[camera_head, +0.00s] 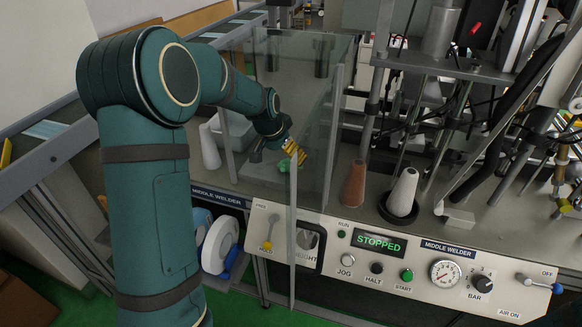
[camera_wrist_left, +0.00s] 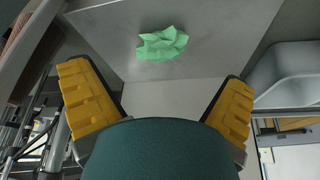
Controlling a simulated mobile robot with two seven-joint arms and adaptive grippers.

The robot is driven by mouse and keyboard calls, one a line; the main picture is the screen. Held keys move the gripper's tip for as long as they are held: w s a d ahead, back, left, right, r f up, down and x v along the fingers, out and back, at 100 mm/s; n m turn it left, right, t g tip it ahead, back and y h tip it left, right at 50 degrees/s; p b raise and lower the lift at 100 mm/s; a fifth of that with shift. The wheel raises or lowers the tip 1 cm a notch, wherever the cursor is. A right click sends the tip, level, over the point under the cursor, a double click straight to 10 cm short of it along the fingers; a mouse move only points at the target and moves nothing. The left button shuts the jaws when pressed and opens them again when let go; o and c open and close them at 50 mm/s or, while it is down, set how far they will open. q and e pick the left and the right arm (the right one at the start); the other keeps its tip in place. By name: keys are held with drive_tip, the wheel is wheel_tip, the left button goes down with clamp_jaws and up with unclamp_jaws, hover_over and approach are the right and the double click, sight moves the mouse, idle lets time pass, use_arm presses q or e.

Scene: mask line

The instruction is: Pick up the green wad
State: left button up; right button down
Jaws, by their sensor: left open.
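The green wad (camera_wrist_left: 163,44) is a crumpled light green piece lying on a grey metal surface (camera_wrist_left: 215,50) in the left wrist view. In the head view the wad (camera_head: 285,165) shows small, partly hidden by my left gripper and behind a clear panel. My left gripper (camera_head: 295,152) reaches in behind the panel, close to the wad. In the left wrist view its yellow-padded fingers (camera_wrist_left: 158,105) are spread wide with nothing between them. The wad lies beyond the fingertips, roughly centred between them. My right gripper is not in view.
A clear panel (camera_head: 318,120) with a metal edge stands beside my left gripper. A white cone (camera_head: 209,147) stands left of it. A brown cone (camera_head: 355,185) and a white cone in a black cup (camera_head: 402,193) stand right. The control panel (camera_head: 400,265) reads STOPPED. A grey bin (camera_wrist_left: 290,75) is at right.

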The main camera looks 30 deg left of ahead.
use_arm(q)
drive_tip(key=x, duration=0.2)
drive_tip(key=b+x, duration=0.1)
drive_tip(key=x, duration=0.5)
drive_tip(key=shift+w+a+b, duration=0.1)
drive_tip(key=shift+w+b, duration=0.25)
drive_tip(key=shift+b, duration=0.05)
drive_tip(key=shift+c, duration=0.3)
drive_tip(key=c, duration=0.7)
